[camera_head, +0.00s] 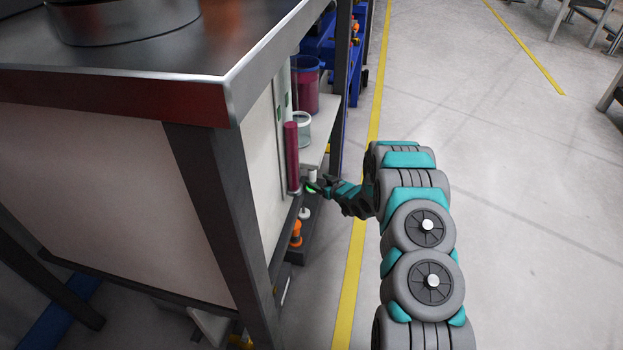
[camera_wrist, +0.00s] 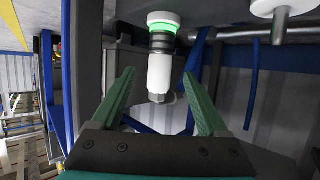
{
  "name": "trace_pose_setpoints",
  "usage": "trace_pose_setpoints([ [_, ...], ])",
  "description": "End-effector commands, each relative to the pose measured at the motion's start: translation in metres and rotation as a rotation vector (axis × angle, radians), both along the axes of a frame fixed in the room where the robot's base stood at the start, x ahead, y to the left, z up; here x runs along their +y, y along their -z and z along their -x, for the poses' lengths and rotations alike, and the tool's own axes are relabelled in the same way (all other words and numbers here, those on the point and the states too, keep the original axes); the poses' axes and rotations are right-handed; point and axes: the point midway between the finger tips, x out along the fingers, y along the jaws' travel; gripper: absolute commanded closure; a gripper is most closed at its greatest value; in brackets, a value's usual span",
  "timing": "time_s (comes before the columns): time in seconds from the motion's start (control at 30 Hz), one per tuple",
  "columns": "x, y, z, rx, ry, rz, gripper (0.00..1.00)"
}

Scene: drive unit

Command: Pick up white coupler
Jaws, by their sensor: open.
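A white coupler (camera_wrist: 159,72) shows in the wrist view, with a metal nut-like end toward me and a dark threaded neck behind it. It is joined to a white fitting with a glowing green ring (camera_wrist: 162,27). My gripper (camera_wrist: 158,74) is open, with its two green fingers on either side of the coupler. Gaps show between the fingers and the coupler, so it does not look gripped. In the head view my gripper (camera_head: 317,188) is at the side of the unit by a green glow; the coupler cannot be made out clearly there.
A second white fitting (camera_wrist: 283,10) with a metal stem is at the wrist view's upper right. Blue hoses hang behind. In the head view a magenta cylinder (camera_head: 291,158) and a clear container (camera_head: 303,127) are close to my gripper. The floor (camera_head: 500,200) at right is open.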

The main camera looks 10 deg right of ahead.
Motion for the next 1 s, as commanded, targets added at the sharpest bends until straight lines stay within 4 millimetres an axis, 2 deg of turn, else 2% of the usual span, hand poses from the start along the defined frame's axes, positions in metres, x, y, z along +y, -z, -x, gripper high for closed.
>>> trace_pose_setpoints([
  [0.27,0.007,0.009,-0.016,-0.001,-0.001,-0.001,0.23],
  [0.53,0.019,0.021,-0.045,-0.003,-0.001,0.001,0.23],
  [0.83,0.021,0.024,-0.050,0.003,0.001,-0.001,0.23],
  [0.87,0.021,0.024,-0.050,0.003,0.001,-0.001,0.24],
  [1.0,0.021,0.024,-0.050,0.003,0.001,-0.001,0.40],
])
